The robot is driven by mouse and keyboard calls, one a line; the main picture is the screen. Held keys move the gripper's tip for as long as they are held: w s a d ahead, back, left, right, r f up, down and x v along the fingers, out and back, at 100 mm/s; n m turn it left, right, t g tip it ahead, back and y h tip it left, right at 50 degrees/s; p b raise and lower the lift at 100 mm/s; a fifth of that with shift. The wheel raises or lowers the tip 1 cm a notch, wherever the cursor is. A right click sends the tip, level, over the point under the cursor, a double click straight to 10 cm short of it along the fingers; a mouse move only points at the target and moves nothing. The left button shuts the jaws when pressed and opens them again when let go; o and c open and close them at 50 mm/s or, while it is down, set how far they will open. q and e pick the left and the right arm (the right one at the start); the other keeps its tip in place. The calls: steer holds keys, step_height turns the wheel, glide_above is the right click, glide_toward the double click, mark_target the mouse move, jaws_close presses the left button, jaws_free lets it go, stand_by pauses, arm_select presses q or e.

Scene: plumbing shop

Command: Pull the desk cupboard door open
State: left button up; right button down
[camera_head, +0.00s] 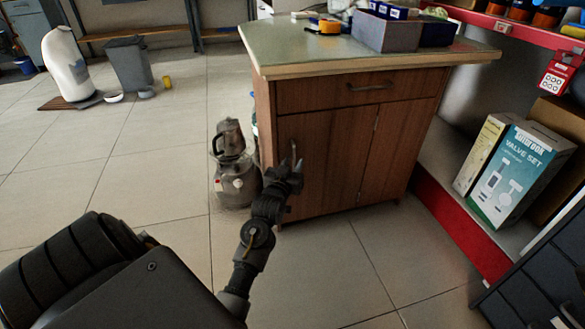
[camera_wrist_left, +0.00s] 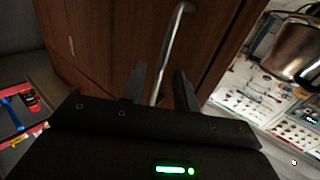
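The wooden desk (camera_head: 352,140) has a drawer on top and cupboard doors below. Its left cupboard door (camera_head: 325,155) looks closed in the head view. This door also fills the upper middle of the left wrist view (camera_wrist_left: 110,35). A metal bar handle (camera_wrist_left: 171,45) stands out from the door. My right gripper is not in view.
A grey appliance with a metal jug (camera_head: 236,170) stands on the floor close to the desk's left side. A red-edged shelf with boxes, including a valve set box (camera_head: 515,175), stands to the right. Tiled floor (camera_head: 345,265) in front of the desk is clear.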

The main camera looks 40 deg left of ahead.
arm_select(q)
steer(key=shift+w, duration=0.1)
jaws_close()
stand_by(0.4)
